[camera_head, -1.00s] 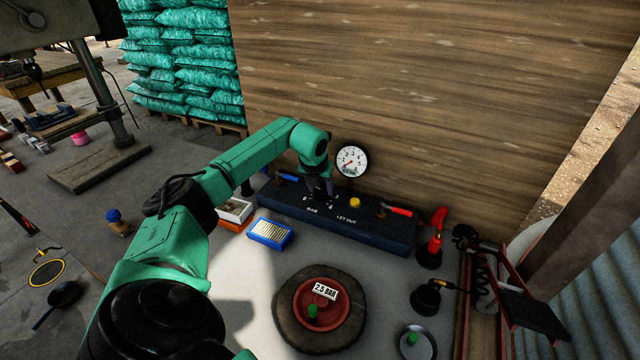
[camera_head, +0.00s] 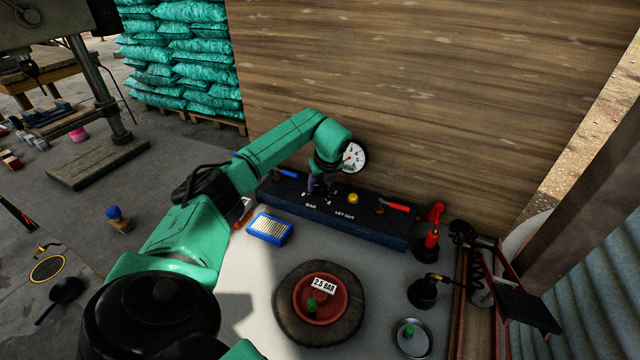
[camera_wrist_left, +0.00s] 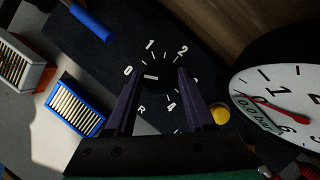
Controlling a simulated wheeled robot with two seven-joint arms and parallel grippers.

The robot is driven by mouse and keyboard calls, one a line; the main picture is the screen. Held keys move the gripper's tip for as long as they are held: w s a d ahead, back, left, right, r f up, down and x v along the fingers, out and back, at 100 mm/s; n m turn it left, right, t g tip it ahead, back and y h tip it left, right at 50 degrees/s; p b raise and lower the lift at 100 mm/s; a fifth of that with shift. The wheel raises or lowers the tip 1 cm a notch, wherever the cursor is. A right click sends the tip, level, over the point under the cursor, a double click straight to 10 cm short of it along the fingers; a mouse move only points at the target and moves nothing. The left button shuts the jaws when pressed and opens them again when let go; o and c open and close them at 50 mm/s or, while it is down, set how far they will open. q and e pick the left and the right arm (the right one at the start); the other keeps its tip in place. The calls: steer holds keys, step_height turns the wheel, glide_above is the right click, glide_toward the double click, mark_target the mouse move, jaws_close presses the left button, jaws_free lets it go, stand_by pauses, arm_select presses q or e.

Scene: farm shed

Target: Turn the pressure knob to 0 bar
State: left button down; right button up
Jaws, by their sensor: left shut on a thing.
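The pressure knob (camera_wrist_left: 152,86) is dark and sits in a ring of white numbers on the dark control panel (camera_wrist_left: 105,75). A short white mark on the knob lies on its left side, toward the 0. My left gripper (camera_wrist_left: 153,84) is shut on the knob, one finger on each side; in the head view the gripper (camera_head: 318,190) is small and partly covered by my wrist. The pressure gauge (camera_head: 355,157) is partly hidden behind my wrist. My right gripper is out of view.
A yellow button (camera_head: 353,198) and a red-handled lever (camera_head: 393,205) are right of the knob; a blue handle (camera_head: 284,173) is left. A blue box (camera_head: 269,229) stands in front of the panel. A red dish with a "2.5 BAR" label (camera_head: 324,285) lies nearer.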

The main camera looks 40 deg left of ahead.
arm_select(q)
steer(key=shift+w+a+r, duration=0.1)
steer(key=shift+r, duration=0.05)
steer(key=shift+c, duration=1.3)
jaws_free()
steer(key=b+v, duration=0.1)
steer(key=v, duration=1.3)
steer(key=shift+d+r, duration=0.2)
steer(key=shift+r, duration=0.05)
